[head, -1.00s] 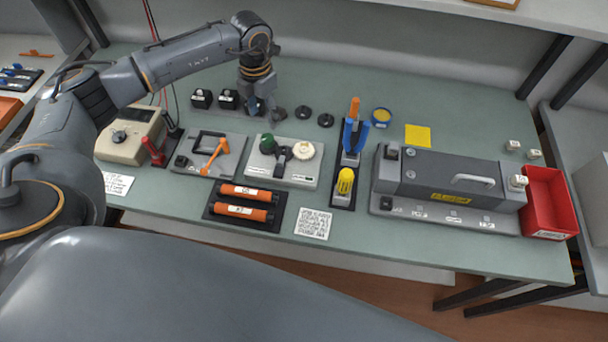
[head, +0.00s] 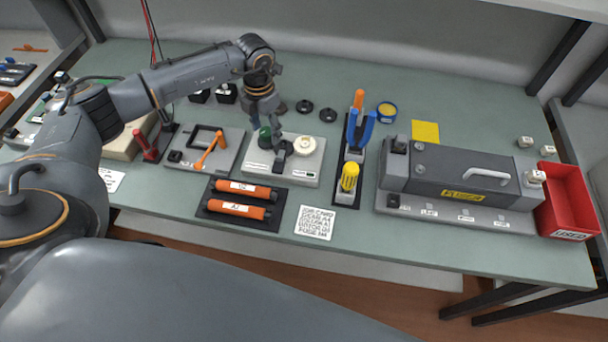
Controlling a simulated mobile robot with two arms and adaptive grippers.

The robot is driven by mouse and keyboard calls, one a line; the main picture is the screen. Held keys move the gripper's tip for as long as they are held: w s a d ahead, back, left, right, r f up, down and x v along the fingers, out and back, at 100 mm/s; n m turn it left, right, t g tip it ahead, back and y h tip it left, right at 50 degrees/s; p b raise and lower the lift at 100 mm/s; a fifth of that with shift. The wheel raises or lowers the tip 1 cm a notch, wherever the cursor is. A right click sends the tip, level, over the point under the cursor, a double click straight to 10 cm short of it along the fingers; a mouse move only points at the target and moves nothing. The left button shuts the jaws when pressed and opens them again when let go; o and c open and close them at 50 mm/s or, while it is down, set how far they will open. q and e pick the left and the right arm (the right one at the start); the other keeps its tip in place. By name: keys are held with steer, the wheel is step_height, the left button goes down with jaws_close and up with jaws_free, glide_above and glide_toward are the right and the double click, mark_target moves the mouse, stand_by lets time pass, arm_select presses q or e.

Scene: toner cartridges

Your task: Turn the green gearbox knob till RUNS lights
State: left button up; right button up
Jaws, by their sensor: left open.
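The green knob (head: 265,138) stands at the left of a light grey gearbox plate (head: 254,167), partly hidden by my gripper. A black crank-like part (head: 283,150) and a cream round knob (head: 305,145) are beside it on the plate. A small dark label sits at the plate's front right edge; its writing and any light are too small to tell. My left gripper (head: 268,129) points down at the green knob, open, with its fingers close to the knob; I cannot tell whether they touch it. My right gripper is not in view.
Left of the plate is a panel with an orange lever (head: 209,150). In front lie orange cartridges (head: 240,209) on a black tray. To the right stand blue-handled pliers (head: 359,128), a yellow-handled tool (head: 348,178) and the grey fuser unit (head: 460,178). Black round pieces (head: 327,115) lie behind.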

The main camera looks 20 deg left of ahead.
arm_select(q)
steer(key=c, duration=0.9)
steer(key=shift+f+m+b, duration=0.1)
steer(key=shift+m+b, duration=0.4)
steer(key=shift+m, duration=0.3)
steer(key=m+b, duration=0.1)
steer(key=m, duration=0.2)
steer(key=shift+m+b, duration=0.3)
steer(key=shift+b, duration=0.05)
steer(key=shift+m+b, duration=0.3)
steer(key=shift+m, duration=0.6)
steer(key=m+b, duration=0.2)
steer(key=m, duration=0.2)
steer(key=m+b, duration=0.1)
steer(key=m, duration=0.2)
